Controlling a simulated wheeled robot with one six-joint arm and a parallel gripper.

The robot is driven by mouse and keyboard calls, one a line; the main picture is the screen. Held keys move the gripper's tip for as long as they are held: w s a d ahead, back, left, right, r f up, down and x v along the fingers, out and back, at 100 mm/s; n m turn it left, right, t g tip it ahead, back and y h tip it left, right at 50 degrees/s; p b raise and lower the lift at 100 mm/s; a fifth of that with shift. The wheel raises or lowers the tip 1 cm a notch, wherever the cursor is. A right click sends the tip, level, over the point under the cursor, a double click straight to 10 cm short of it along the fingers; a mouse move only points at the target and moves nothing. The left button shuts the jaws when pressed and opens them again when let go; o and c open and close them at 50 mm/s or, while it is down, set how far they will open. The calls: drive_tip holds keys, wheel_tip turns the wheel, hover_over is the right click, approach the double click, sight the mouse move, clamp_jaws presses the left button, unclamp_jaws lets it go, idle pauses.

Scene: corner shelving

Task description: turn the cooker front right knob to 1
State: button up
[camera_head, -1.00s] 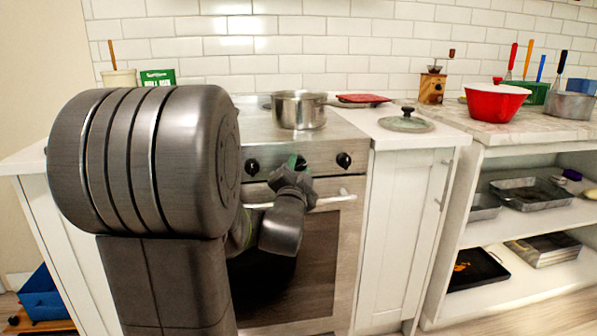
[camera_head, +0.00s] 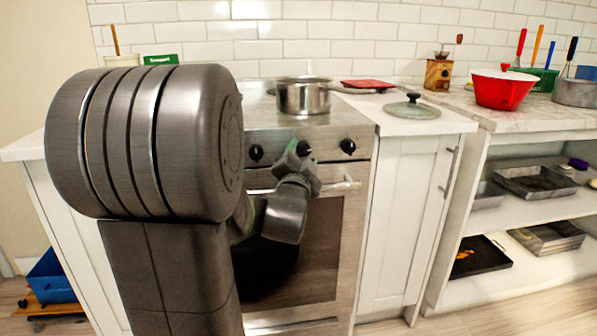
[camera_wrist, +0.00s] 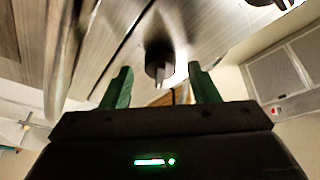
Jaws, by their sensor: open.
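The steel cooker (camera_head: 330,230) stands straight ahead, with dark knobs along its front panel. The right knob (camera_head: 348,146) is clear of my gripper, the left knob (camera_head: 256,152) is beside my arm, and the middle knob (camera_head: 303,148) is just behind my gripper (camera_head: 294,158). In the wrist view one dark knob (camera_wrist: 157,62) with a pale grip bar lies ahead, between the lines of my green fingers. My gripper (camera_wrist: 160,72) is open and empty, with gaps on both sides of that knob. I cannot read a dial setting.
A steel pot (camera_head: 303,97) stands on the hob. The oven handle (camera_head: 335,187) sticks out below the knobs, close to my wrist. A glass lid (camera_head: 410,108) lies on the right counter, and a red bowl (camera_head: 503,90) stands beyond it.

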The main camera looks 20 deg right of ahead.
drive_tip(key=p+v, duration=0.1)
drive_tip(key=v, duration=1.2)
drive_tip(key=shift+r, duration=0.1)
drive_tip(key=b+x, duration=0.1)
drive_tip(key=x, duration=1.2)
drive_tip(key=shift+w+d, duration=0.2)
drive_tip(key=shift+w, duration=0.1)
drive_tip(key=shift+s+a, duration=0.1)
